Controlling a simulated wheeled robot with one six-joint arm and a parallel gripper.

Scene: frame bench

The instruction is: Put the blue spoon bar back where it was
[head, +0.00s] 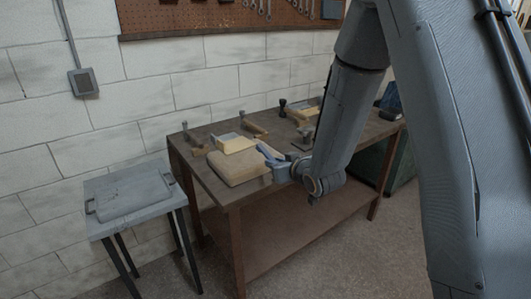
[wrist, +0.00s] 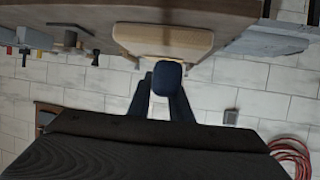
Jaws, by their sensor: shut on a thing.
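My gripper (head: 282,164) is at the front edge of the workbench, beside a pale wooden block with rounded edges (head: 238,168). It is shut on the blue spoon bar, whose dark blue rounded end (wrist: 167,78) shows between the two dark fingers in the wrist view. In the head view a blue piece (head: 267,153) juts from the gripper toward the block. The wrist view is upside down, with the block (wrist: 160,42) just beyond the bar's end. I cannot tell whether the bar touches the block. The rest of the bar is hidden by the gripper.
The workbench (head: 205,178) carries wooden tools and a light yellow piece (head: 233,143) behind the block. A small grey side table (head: 95,222) at left holds a grey tray with handles (head: 130,194). A pegboard (head: 225,17) hangs on the wall. A red coiled hose (wrist: 291,155) shows in the wrist view.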

